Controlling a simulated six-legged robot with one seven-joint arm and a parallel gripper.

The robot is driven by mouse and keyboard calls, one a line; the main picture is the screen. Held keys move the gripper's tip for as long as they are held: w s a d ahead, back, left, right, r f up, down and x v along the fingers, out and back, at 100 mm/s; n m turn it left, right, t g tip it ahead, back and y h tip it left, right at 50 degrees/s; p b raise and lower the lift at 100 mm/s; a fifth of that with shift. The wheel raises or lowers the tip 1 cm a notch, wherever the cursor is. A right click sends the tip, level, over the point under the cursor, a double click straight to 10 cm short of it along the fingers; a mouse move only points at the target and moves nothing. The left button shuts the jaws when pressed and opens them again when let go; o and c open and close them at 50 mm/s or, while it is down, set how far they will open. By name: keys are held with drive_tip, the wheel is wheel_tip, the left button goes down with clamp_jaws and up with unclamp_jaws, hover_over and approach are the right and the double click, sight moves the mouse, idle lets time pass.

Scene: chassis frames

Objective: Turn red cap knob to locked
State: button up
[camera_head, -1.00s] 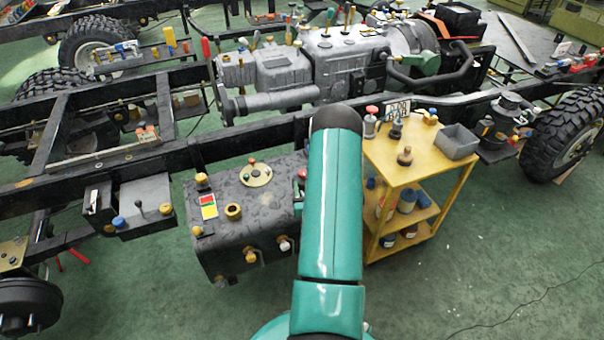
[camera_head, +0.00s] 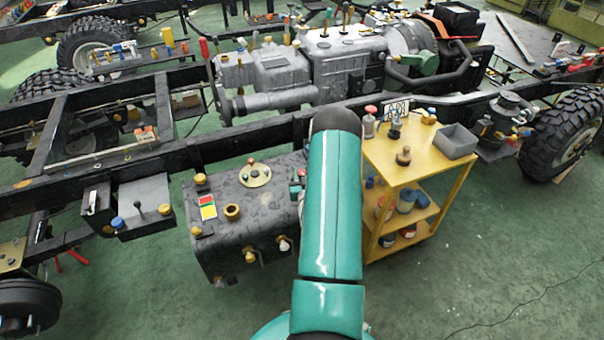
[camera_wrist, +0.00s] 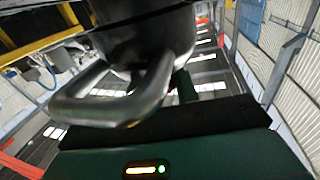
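Several red-topped parts show in the head view, and I cannot tell for sure which is the red cap knob. One is a silver cylinder with a red cap (camera_head: 371,110) on the yellow cart. A small red knob (camera_head: 251,161) sits on the round flange on top of the black tank. My gripper is hidden behind the arm in the head view. The wrist view shows a dark curved loop (camera_wrist: 115,103), perhaps part of my gripper; no knob is recognisable there.
The yellow cart (camera_head: 437,166) stands right of my arm, with a grey bin (camera_head: 457,141) on top. The black tank (camera_head: 235,232) is left of my arm. The black chassis rail (camera_head: 110,165) runs behind both.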

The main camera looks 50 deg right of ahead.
drive_tip(key=shift+m+g+h, duration=0.4)
drive_tip(key=shift+g, duration=0.1)
drive_tip(key=m+g+h, duration=0.2)
drive_tip(key=g, duration=0.1)
drive_tip(key=shift+w+a+m+g, duration=0.1)
drive_tip(key=shift+w+m+g, duration=0.05)
drive_tip(key=shift+m+g, duration=0.2)
drive_tip(key=m+g+h, duration=0.1)
drive_tip(key=m+g, duration=0.1)
drive_tip(key=g, duration=0.2)
drive_tip(key=m+g+h, duration=0.1)
drive_tip(key=m+g, duration=0.2)
drive_tip(key=g, duration=0.1)
drive_tip(key=shift+m+h, duration=0.25)
drive_tip(key=shift+h, duration=0.05)
drive_tip(key=m+g, duration=0.2)
drive_tip(key=g, duration=0.1)
drive_tip(key=m+g+y, duration=0.1)
drive_tip(key=m+g, duration=0.1)
drive_tip(key=g, duration=0.2)
drive_tip(key=shift+m, duration=0.3)
drive_tip(key=m+g+y, duration=0.3)
drive_tip(key=m+g, duration=0.1)
drive_tip(key=g, duration=0.1)
drive_tip(key=shift+g+y, duration=0.25)
drive_tip(key=shift+y, duration=0.15)
drive_tip(key=o, duration=1)
drive_tip(key=shift+s, duration=0.2)
drive_tip(key=shift+c, duration=0.2)
drive_tip(key=shift+w, duration=0.1)
